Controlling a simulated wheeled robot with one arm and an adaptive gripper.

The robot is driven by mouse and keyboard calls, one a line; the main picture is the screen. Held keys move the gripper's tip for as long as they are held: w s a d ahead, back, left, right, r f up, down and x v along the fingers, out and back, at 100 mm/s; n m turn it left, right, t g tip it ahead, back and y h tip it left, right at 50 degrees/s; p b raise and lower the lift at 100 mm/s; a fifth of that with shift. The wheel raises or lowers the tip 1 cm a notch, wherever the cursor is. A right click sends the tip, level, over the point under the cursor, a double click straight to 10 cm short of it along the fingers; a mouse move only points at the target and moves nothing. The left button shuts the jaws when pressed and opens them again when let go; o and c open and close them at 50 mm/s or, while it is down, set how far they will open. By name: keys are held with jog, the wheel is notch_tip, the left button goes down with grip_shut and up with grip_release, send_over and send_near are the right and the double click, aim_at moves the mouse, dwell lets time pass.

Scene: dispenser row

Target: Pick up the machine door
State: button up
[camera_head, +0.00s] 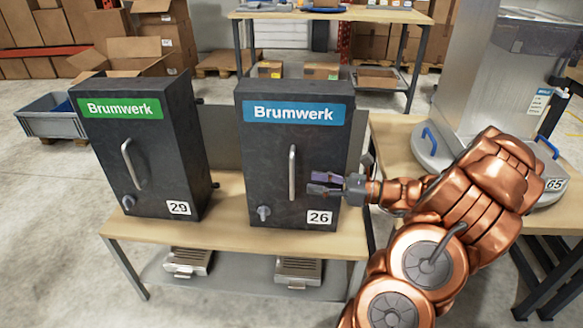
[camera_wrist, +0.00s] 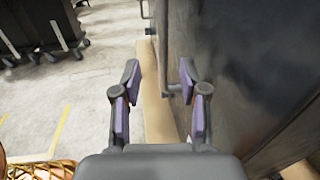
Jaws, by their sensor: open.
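Two dark dispenser machines labelled Brumwerk stand side by side on a wooden table. The left machine (camera_head: 165,160) has a green label and number 29. The right machine (camera_head: 262,200) has a blue label and number 26. Each front door has a vertical metal handle; the right door's handle (camera_head: 292,172) is just left of my fingertips. My gripper (camera_head: 312,183) is in front of the right machine's door, open. In the wrist view my gripper (camera_wrist: 158,80) has its fingers apart with nothing between the pads. The dark door surface (camera_wrist: 245,60) fills the right side there.
The wooden table (camera_head: 235,238) has metal trays (camera_head: 298,270) on its lower shelf. A large grey machine numbered 65 (camera_head: 485,85) stands on another table at the right. A grey bin (camera_head: 52,118) and cardboard boxes are behind. The floor in front is clear.

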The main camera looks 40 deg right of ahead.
jog(key=b, duration=0.2)
send_over(292, 198)
jog(key=shift+w+d+f, duration=0.2)
jog(key=shift+w+f, duration=0.05)
jog(key=shift+w, duration=0.05)
grip_shut()
dwell(0.4)
dwell(0.4)
